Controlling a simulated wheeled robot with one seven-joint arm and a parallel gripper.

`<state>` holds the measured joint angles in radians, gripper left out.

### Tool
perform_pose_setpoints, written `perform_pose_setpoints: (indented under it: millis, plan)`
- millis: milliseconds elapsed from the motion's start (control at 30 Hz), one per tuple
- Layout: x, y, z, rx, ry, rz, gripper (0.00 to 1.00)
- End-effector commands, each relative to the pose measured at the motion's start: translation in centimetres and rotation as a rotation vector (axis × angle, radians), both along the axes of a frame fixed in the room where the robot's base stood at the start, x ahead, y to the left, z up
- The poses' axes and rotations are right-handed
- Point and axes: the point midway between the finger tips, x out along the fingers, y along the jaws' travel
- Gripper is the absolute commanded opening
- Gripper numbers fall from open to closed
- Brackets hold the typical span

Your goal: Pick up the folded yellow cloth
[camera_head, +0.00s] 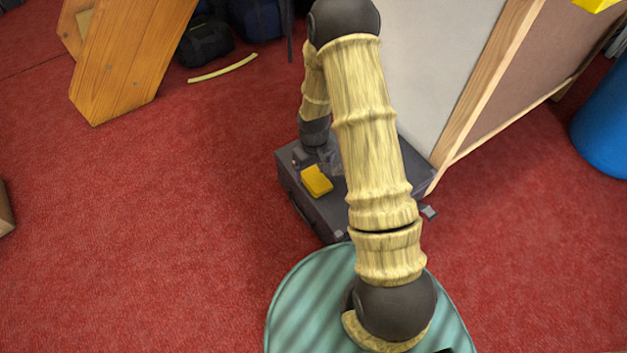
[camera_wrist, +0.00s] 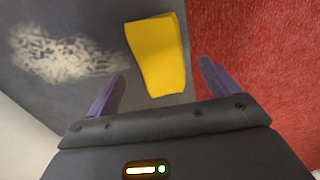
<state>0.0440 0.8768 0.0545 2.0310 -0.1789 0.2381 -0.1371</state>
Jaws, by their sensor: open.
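The folded yellow cloth (camera_head: 316,180) lies on top of a dark grey case-like box (camera_head: 318,214) in the head view, near the box's left edge. In the wrist view the yellow cloth (camera_wrist: 158,55) is a flat yellow block just beyond and between the two fingers. My gripper (camera_wrist: 160,85) is open, with a finger to each side of the cloth's near end and nothing visibly held. In the head view my gripper (camera_head: 312,158) is by the cloth's far side, partly hidden and small. Whether the fingers are level with the cloth, I cannot tell.
A pale board with a wooden frame (camera_head: 478,85) stands right behind the box. A wooden piece (camera_head: 130,60) and dark bags (camera_head: 205,42) are at the upper left. A blue barrel (camera_head: 603,125) is at the right. Red carpet (camera_head: 150,230) lies clear at left.

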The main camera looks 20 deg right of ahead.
Motion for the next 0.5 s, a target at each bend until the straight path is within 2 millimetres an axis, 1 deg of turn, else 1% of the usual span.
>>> perform_pose_setpoints:
  millis: [33,233,333,500]
  plan:
    - [0.0,0.1,-1.1,0.000,0.000,0.001,0.87]
    - [0.0,0.1,-3.1,0.000,0.001,0.000,0.87]
    - [0.0,0.1,-3.6,0.000,0.000,0.000,0.87]
    - [0.0,0.1,-3.6,0.000,0.000,0.000,0.87]
